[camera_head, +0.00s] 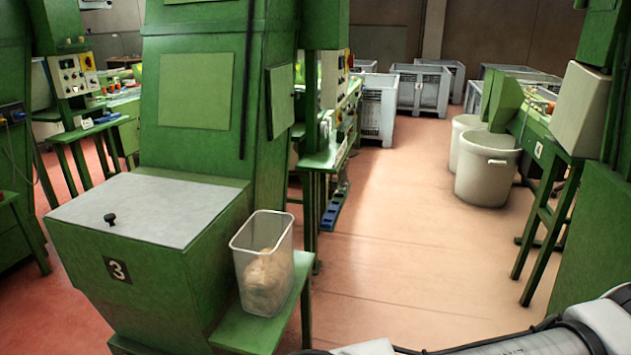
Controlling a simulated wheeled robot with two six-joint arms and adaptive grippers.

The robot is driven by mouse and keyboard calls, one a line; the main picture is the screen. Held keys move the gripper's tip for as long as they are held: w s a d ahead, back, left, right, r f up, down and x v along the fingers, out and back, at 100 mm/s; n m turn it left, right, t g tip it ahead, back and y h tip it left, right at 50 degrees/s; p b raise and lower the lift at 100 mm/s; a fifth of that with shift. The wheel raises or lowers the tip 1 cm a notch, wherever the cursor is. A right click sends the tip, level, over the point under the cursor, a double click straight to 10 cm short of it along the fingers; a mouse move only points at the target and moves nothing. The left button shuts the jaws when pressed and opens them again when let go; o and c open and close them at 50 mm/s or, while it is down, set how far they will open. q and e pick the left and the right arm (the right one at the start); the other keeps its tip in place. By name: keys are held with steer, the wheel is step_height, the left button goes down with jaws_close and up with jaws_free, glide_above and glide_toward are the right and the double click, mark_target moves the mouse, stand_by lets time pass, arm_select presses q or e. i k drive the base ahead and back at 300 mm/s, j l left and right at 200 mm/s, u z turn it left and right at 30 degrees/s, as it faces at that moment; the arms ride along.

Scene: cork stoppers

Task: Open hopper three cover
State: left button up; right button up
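The green hopper (165,295) carries a black label with a white 3 (118,270) on its front. Its flat grey cover (165,208) lies shut over the top. A small black knob (110,219) stands up near the cover's front left part. Part of my own arm (500,345) crosses the bottom right of the view, away from the hopper. Neither of my grippers shows.
A clear bin (262,245) with tan contents stands on a green side shelf (245,335) right of the hopper. The tall green machine body (193,90) rises behind the cover. White tubs (487,168) and grey crates (421,88) stand farther back. Open floor (400,225) lies to the right.

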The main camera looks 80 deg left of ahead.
mark_target(172, 213)
steer(key=u, duration=3.75)
